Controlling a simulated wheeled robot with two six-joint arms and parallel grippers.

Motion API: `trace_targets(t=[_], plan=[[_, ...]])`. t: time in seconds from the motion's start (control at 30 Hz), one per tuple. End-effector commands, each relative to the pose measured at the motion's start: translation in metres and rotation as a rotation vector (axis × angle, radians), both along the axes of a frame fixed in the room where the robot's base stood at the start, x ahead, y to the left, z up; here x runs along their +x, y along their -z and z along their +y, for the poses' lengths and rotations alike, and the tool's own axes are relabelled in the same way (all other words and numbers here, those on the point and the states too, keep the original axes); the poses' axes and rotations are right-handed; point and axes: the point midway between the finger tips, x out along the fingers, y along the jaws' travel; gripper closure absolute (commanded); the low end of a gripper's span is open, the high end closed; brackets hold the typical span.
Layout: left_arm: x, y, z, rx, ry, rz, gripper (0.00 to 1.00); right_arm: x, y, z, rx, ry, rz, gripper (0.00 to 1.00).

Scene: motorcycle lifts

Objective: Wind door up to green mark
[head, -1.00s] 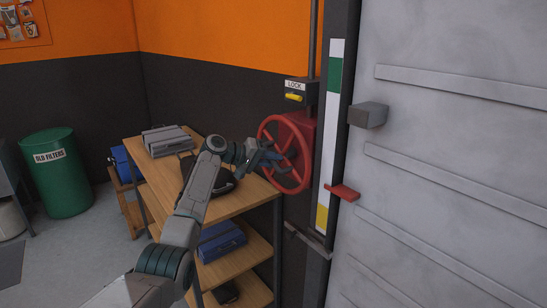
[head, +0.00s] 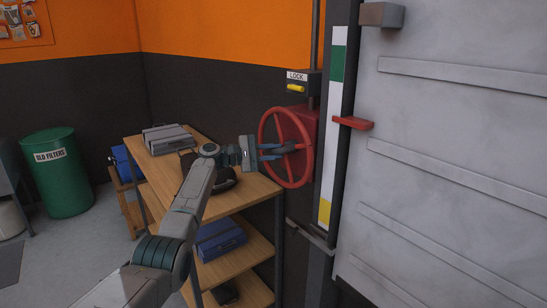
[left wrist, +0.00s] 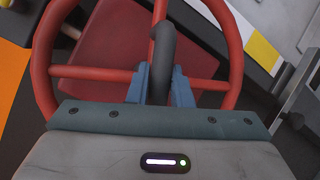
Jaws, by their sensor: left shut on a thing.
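The red handwheel (head: 287,147) is mounted on a red box beside the door's post. My left gripper (head: 283,150) is shut on its dark grey crank handle (left wrist: 161,62), with a blue finger on each side of it in the left wrist view. The grey ribbed door (head: 450,150) carries a red pointer (head: 353,122). The pointer is level with the white part of the upright scale (head: 330,130), below the green mark (head: 338,63) and well above the yellow mark (head: 324,213). My right gripper is out of view.
A lock box (head: 299,84) with a yellow lever sits above the wheel. A wooden shelf (head: 245,195) with cases stands under my left arm. A green drum (head: 58,175) stands at the far left. A grey block (head: 381,15) juts from the door.

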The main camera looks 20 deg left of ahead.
Motion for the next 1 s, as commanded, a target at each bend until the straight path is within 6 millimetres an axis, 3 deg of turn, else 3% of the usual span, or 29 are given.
trace_targets(t=[0.6,1.0], plan=[[0.001,0.001,0.001,-0.407,-0.001,0.320,1.00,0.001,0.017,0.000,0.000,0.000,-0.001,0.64],[0.001,0.000,0.002,-0.508,-0.002,0.400,1.00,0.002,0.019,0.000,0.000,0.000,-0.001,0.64]])
